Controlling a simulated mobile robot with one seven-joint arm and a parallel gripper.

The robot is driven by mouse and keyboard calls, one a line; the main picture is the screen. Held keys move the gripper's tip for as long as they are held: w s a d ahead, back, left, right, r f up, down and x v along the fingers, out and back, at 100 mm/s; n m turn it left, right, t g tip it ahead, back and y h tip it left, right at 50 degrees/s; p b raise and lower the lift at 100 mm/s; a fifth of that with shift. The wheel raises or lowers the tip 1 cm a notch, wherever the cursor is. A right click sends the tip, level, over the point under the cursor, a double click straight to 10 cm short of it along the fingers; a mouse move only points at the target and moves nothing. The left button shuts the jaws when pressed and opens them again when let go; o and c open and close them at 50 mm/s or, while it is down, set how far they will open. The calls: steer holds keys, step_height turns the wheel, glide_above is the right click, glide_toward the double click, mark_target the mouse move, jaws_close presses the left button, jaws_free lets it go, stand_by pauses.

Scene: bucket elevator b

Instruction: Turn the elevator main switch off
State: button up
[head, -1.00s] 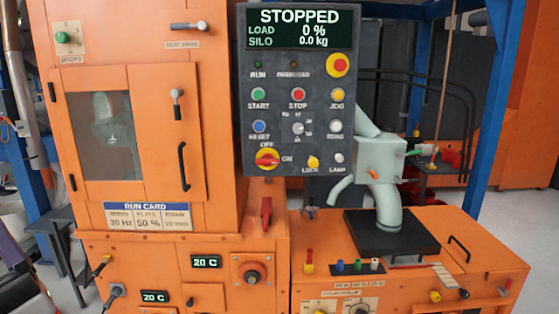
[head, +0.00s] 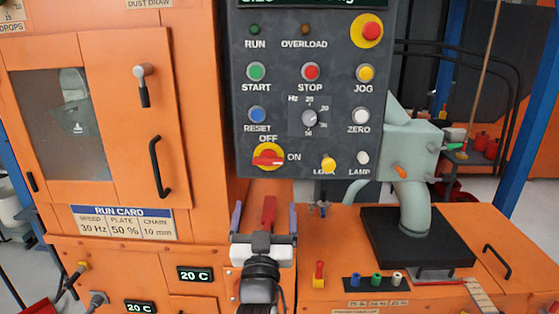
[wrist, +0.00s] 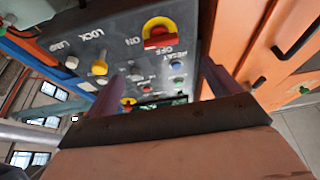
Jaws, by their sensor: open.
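The main switch (head: 268,157) is a red handle on a yellow disc at the lower left of the dark control panel. Its handle lies roughly horizontal, with OFF printed above and ON to the right. In the wrist view the switch (wrist: 160,36) shows at the top, upside down, beyond the fingers. My gripper (head: 265,213) is open and empty, pointing up, below the switch and apart from it in the head view. Its two purple fingers also show in the wrist view (wrist: 161,82), with panel controls seen between them.
The control panel (head: 310,110) holds several buttons, a Hz dial and a yellow lock knob (head: 328,164) right of the switch. A red lever (head: 269,211) shows between my fingers, behind them. The orange cabinet door (head: 110,140) has a protruding black handle (head: 160,167).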

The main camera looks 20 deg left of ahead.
mark_target(268, 163)
steer(key=p+x, duration=0.3)
steer(key=x, duration=1)
steer(key=shift+a+r+p, duration=0.15)
steer(key=shift+r+p, duration=0.1)
steer(key=shift+p, duration=0.05)
steer(key=c, duration=1)
